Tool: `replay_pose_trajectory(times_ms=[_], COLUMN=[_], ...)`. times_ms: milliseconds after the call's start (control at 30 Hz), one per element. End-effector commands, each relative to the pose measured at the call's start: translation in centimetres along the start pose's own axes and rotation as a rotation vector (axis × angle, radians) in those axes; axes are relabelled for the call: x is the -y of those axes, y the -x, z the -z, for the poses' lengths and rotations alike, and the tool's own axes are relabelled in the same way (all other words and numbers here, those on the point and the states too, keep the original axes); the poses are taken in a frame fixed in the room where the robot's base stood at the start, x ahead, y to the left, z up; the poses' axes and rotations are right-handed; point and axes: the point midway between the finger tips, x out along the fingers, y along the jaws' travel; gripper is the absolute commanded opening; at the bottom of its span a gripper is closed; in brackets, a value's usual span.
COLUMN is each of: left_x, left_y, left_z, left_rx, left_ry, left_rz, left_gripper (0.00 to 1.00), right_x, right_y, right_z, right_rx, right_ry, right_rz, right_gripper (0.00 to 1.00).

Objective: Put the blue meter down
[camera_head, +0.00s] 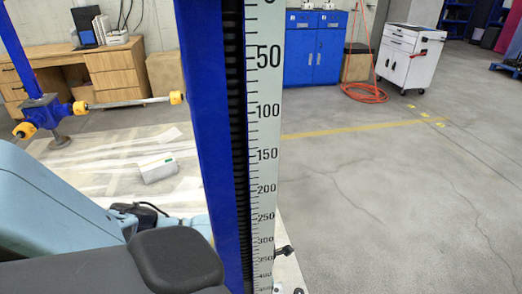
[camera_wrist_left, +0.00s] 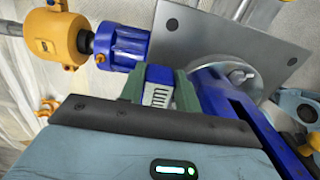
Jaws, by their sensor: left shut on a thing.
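The blue meter (camera_head: 264,140) stands very close in the head view, a tall blue post with a white numbered scale and a black slot; its lower end is cut off by the frame. In the left wrist view a short piece of the meter (camera_wrist_left: 158,90) with scale marks sits between the greenish fingers of my left gripper (camera_wrist_left: 160,88), which is shut on it. In the head view my left arm comes in from the left and its fingertips are hidden. My right gripper is not in view.
A blue screw jack (camera_head: 40,110) with yellow knobs stands at the left in the head view. A white box (camera_head: 157,168) lies on the pale surface behind. A wooden desk (camera_head: 120,70), blue cabinet (camera_head: 318,55) and white tool cart (camera_head: 408,58) stand farther back. Floor at right is clear.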

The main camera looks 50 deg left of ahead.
Motion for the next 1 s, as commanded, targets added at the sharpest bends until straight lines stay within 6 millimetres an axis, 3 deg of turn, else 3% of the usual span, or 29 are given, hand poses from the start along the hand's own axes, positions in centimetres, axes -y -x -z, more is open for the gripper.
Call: replay_pose_trajectory(times_ms=[200,600,633,667,1000], left_x=[0.1,0.1,0.1,0.1,0.1], left_y=[-2.7,-3.1,-3.1,-3.0,-2.8], left_z=[0.0,0.0,0.1,0.1,0.0], left_rx=[-0.001,0.000,0.000,0.000,0.000], left_ry=[0.001,0.000,0.000,0.000,0.000], left_rz=[0.001,0.001,0.001,0.001,0.001], left_gripper=[0.01,0.01,0.35,0.39,0.41], right_x=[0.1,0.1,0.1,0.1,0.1], right_y=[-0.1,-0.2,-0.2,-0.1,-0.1], right_z=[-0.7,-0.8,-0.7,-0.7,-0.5], right_rx=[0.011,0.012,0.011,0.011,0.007], right_ry=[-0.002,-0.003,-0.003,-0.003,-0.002], right_rz=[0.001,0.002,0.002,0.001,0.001], right_gripper=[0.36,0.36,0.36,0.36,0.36])
